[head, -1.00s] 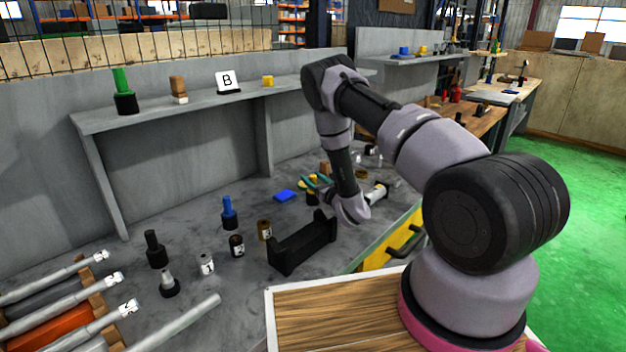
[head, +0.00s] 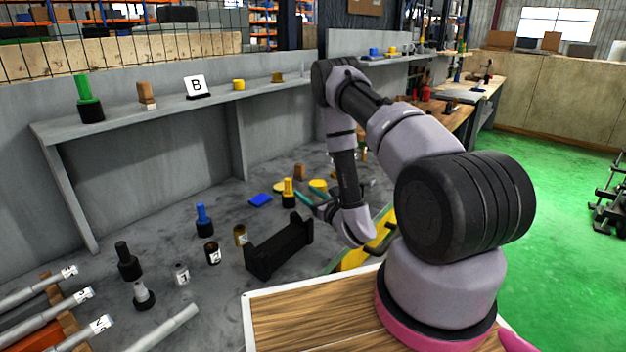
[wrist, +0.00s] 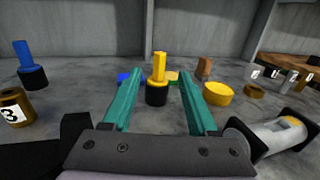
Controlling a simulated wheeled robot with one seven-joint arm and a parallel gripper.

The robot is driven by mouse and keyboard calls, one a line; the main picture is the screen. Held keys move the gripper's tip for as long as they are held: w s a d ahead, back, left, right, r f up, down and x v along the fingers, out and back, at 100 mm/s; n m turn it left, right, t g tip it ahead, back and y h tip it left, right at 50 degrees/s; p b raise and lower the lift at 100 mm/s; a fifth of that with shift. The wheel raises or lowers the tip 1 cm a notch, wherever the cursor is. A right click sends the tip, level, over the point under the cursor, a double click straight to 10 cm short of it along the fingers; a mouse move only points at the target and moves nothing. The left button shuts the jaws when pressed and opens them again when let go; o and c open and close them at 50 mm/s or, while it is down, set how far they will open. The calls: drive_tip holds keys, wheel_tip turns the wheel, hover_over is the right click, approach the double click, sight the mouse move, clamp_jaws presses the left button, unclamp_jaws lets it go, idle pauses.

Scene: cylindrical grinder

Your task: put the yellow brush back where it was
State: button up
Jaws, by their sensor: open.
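The yellow brush (head: 288,194), a yellow handle on a black round base, stands upright on the grey bench. In the wrist view the yellow brush (wrist: 158,72) is in the middle, seen between the two teal fingers. My gripper (wrist: 160,82) is open, with a finger to either side of the brush in the picture and a gap on both sides. In the head view my gripper (head: 312,201) is low over the bench, just right of the brush. I cannot tell whether the brush is between the fingertips or just beyond them.
A blue brush (head: 204,218) and the black V-block-like holder (head: 280,248) stand left and in front. A blue block (head: 260,200) lies behind. The shelf (head: 130,118) holds a green brush (head: 88,99) and card B (head: 196,86).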

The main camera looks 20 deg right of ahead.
drive_tip(key=w+d+r+m+g+h, duration=0.1)
drive_tip(key=w+d+r+m+h, duration=0.15)
drive_tip(key=r+m, duration=0.65)
drive_tip(key=w+d+r+m+g+h, duration=0.1)
drive_tip(key=w+d+r+m+h, duration=0.2)
drive_tip(key=r+m, duration=0.6)
drive_tip(key=w+d+r+m+h, duration=0.1)
drive_tip(key=d+r+m+h, duration=0.25)
drive_tip(key=r+m, duration=0.55)
drive_tip(key=s+a+r+m+g+y, duration=0.1)
drive_tip(key=s+r+m, duration=0.4)
drive_tip(key=s, duration=0.7)
drive_tip(key=s+a+r+m+g+y, duration=0.2)
drive_tip(key=s+a+r+m+g, duration=0.2)
drive_tip(key=s, duration=0.7)
drive_tip(key=s+a+r+m+g+y, duration=0.1)
drive_tip(key=s+r+m, duration=0.5)
drive_tip(key=s, duration=0.6)
drive_tip(key=shift+s+a+m+g, duration=0.35)
drive_tip(key=shift+a+m+g, duration=0.35)
drive_tip(key=shift+m+g, duration=0.45)
drive_tip(key=shift+d, duration=0.1)
